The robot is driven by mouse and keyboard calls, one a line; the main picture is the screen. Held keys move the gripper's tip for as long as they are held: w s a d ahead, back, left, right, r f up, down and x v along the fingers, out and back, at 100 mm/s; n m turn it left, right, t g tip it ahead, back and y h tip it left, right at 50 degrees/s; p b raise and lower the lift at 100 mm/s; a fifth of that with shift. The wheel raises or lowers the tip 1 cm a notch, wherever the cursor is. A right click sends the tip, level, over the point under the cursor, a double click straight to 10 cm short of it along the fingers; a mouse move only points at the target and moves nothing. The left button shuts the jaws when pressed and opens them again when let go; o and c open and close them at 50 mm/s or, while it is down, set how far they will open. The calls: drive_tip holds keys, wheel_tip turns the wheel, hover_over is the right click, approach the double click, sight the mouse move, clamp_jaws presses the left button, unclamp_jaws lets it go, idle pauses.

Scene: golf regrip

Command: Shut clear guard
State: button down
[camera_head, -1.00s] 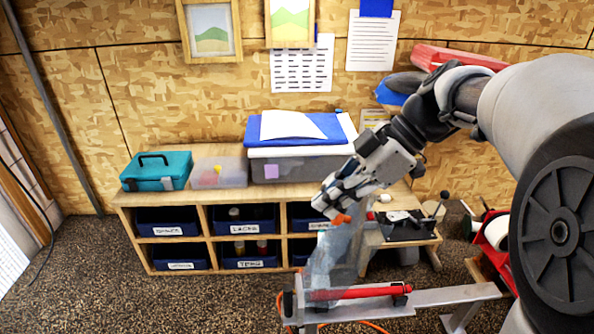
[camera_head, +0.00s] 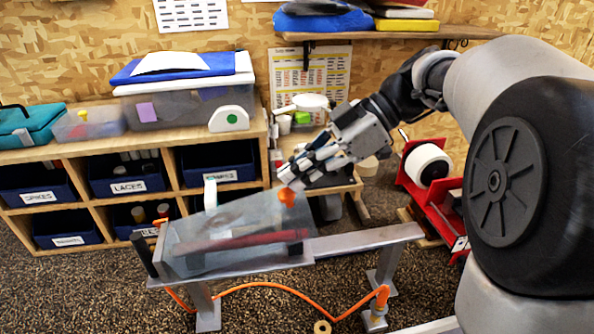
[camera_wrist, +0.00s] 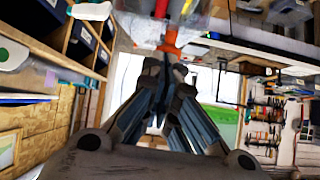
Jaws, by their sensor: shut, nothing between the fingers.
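The clear guard (camera_head: 225,222) is a see-through, greyish panel over the left part of the metal bench (camera_head: 365,238). It slopes low across the red bar (camera_head: 250,241), which shows through it. I cannot tell whether its edge rests fully on the bench. An orange knob (camera_head: 287,197) sits at the guard's upper right corner. My gripper (camera_head: 287,178) is shut and empty, with its fingertips just above the knob, touching or nearly so. In the wrist view an orange piece (camera_wrist: 168,42) shows just beyond my closed fingertips (camera_wrist: 163,62).
A wooden cubby shelf (camera_head: 175,165) with blue bins stands behind the bench at left. A clear tub (camera_head: 185,105) sits on top. A red rack with a white roll (camera_head: 428,165) stands at right. An orange hose (camera_head: 265,286) hangs below the bench.

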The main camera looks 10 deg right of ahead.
wheel_tip(320, 180, down, 8)
drive_tip(key=d+b, duration=0.2)
drive_tip(key=b, duration=0.3)
drive_tip(key=shift+d+f+b, duration=0.15)
drive_tip(key=shift+d+b, duration=0.05)
drive_tip(key=shift+b, duration=0.1)
